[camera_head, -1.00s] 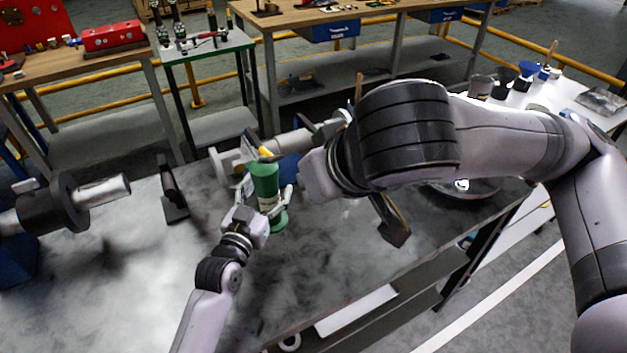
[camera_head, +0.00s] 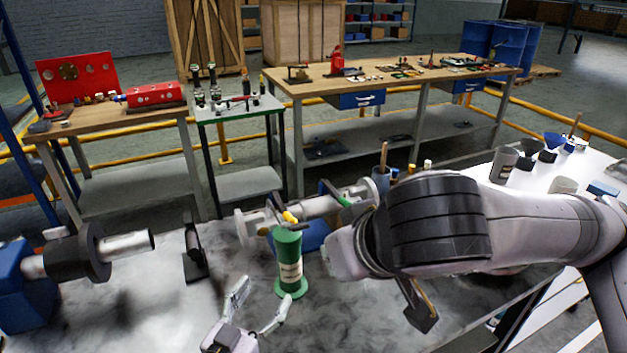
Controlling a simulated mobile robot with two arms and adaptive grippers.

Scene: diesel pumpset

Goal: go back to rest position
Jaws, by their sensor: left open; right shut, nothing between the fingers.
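My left gripper (camera_head: 256,308) is low in the head view, open and empty, just in front and to the left of a green cylindrical part (camera_head: 289,262). The green part stands upright on the grey workbench (camera_head: 150,310), apart from the fingers. My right arm crosses the view from the right.
A blue machine with a dark flange and shaft (camera_head: 92,252) stands at the left. A dark stand (camera_head: 193,255) is beside it. Several cups and funnels (camera_head: 505,163) are on the white surface at right.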

